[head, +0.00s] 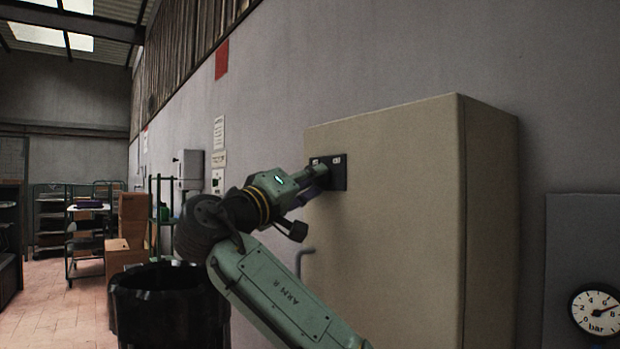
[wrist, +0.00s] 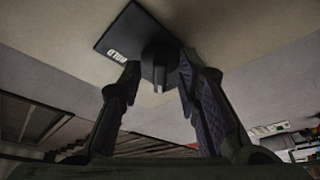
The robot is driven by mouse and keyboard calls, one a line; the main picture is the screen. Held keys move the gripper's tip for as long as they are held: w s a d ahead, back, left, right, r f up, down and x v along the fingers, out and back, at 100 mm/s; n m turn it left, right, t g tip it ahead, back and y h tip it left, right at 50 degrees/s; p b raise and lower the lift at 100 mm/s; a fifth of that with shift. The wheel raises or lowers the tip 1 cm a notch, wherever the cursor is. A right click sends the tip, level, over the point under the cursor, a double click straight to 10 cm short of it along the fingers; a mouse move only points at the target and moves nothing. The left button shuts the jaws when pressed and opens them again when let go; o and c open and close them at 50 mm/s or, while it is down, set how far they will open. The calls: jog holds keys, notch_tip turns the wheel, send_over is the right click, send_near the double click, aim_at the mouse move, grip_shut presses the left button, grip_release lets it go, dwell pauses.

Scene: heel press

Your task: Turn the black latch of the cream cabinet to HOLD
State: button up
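The cream cabinet (head: 390,215) is mounted against the wall, and its door carries a black plate (head: 341,180). In the wrist view the black plate (wrist: 142,25) shows a round black latch (wrist: 160,68) with a narrow grip bar, and white HOLD lettering to its left. My gripper (head: 322,172) is at the plate in the head view and hides much of the latch. In the wrist view my gripper (wrist: 158,72) is open, with one finger on each side of the latch. Gaps show between the fingers and the grip bar; light contact with the round base cannot be told.
A grey door handle (head: 304,260) sticks out below the plate. A grey panel with a pressure gauge (head: 596,309) is right of the cabinet. A black bin (head: 165,300) stands at lower left, with cartons (head: 122,255) and shelving behind it.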

grip_shut()
dwell(0.3)
jog(key=shift+f+m, duration=0.15)
jog(key=shift+m, duration=0.15)
jog(key=shift+w+a+r+m+g+h+p, duration=0.15)
jog(key=shift+m+g+h+p, duration=0.9)
jog(key=shift+m, duration=3.1)
jog(key=shift+w+a+m+g+h+p, duration=0.25)
jog(key=shift+m+g+h, duration=1.5)
jog(key=shift+m, duration=2.35)
jog(key=shift+w+a+r+m+g+h+p, duration=0.15)
jog(key=shift+m+g+h+p, duration=0.5)
jog(key=shift+m+g, duration=2.45)
jog(key=shift+d+f+m+t, duration=0.1)
jog(key=shift+m+t, duration=0.9)
jog(key=shift+m, duration=0.25)
